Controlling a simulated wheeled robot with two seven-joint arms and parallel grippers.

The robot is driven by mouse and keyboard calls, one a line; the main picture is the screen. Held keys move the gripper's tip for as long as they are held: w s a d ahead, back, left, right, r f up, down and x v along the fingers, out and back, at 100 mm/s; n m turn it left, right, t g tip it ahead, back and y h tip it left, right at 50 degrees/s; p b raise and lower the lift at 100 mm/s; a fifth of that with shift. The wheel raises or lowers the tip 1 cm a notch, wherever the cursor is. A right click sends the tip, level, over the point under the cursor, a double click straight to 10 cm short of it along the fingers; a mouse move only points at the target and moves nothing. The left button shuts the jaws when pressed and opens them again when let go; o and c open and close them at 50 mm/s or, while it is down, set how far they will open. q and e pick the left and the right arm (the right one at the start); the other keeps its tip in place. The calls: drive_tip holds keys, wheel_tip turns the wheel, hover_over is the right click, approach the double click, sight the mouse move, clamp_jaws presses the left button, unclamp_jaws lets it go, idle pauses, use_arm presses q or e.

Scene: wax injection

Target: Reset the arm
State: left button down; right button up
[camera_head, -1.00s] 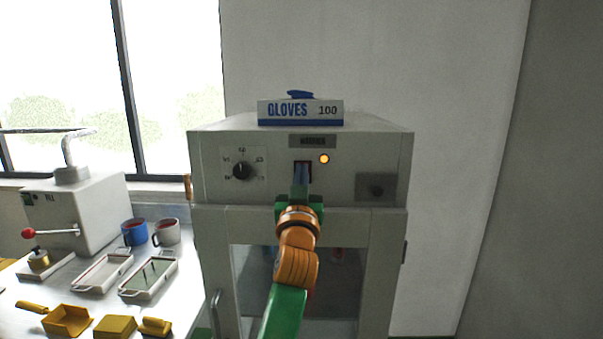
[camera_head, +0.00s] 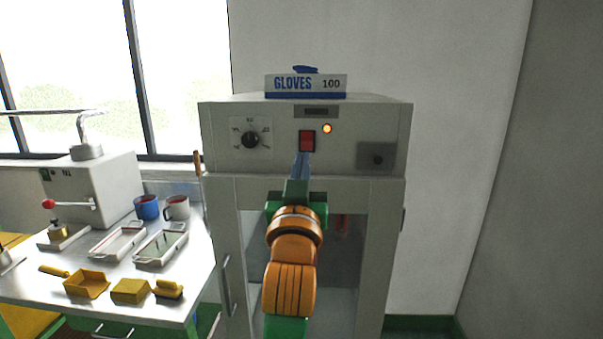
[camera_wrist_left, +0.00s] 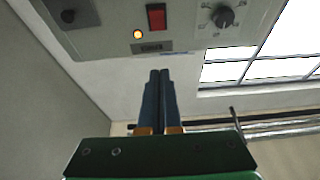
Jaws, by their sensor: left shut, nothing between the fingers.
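My left arm reaches up in front of the grey cabinet (camera_head: 388,215). My left gripper (camera_head: 301,157) is shut and empty, its blue fingertips just below the red switch (camera_head: 307,140) on the cabinet's front panel. In the left wrist view the shut fingers (camera_wrist_left: 160,76) are apart from the red switch (camera_wrist_left: 157,17), with a gap between them. An amber lamp (camera_head: 327,128) beside the switch is lit; it also shows in the left wrist view (camera_wrist_left: 138,34). My right gripper is in neither view.
A glove box (camera_head: 306,86) sits on the cabinet top. A dial (camera_head: 251,140) is left of the switch. At left, a table (camera_head: 205,262) bears a machine (camera_head: 92,187), two mugs, white trays and yellow tools. The wall side at right is clear.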

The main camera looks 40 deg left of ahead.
use_arm(q)
drive_tip(key=w+d+f+m+g+h, duration=0.1)
drive_tip(key=w+d+f+m+h, duration=0.15)
drive_tip(key=f, duration=0.55)
drive_tip(key=w+d+f+m+g+h, duration=0.1)
drive_tip(key=w+f+m+h, duration=0.1)
drive_tip(key=w+f, duration=0.35)
drive_tip(key=w+d+f+m+g+h, duration=0.1)
drive_tip(key=w+d+f+m+h, duration=0.1)
drive_tip(key=f, duration=0.7)
drive_tip(key=s+d+f+m+g+h, duration=0.1)
drive_tip(key=s+d+f+g+h, duration=0.15)
drive_tip(key=f, duration=1.05)
drive_tip(key=s+d+f+m+g+h, duration=0.1)
drive_tip(key=s+f+g, duration=0.2)
drive_tip(key=f, duration=1)
drive_tip(key=s+d+f+g+h, duration=0.15)
drive_tip(key=s+f+g, duration=0.35)
drive_tip(key=s+f, duration=1.4)
drive_tip(key=s+f+g, duration=0.2)
drive_tip(key=s+f, duration=0.1)
drive_tip(key=s, duration=0.8)
drive_tip(key=s+f+g, duration=0.2)
drive_tip(key=s+f, duration=0.1)
drive_tip(key=s, duration=0.8)
drive_tip(key=shift+s+a+f, duration=0.3)
drive_tip(key=shift+s+a, duration=0.1)
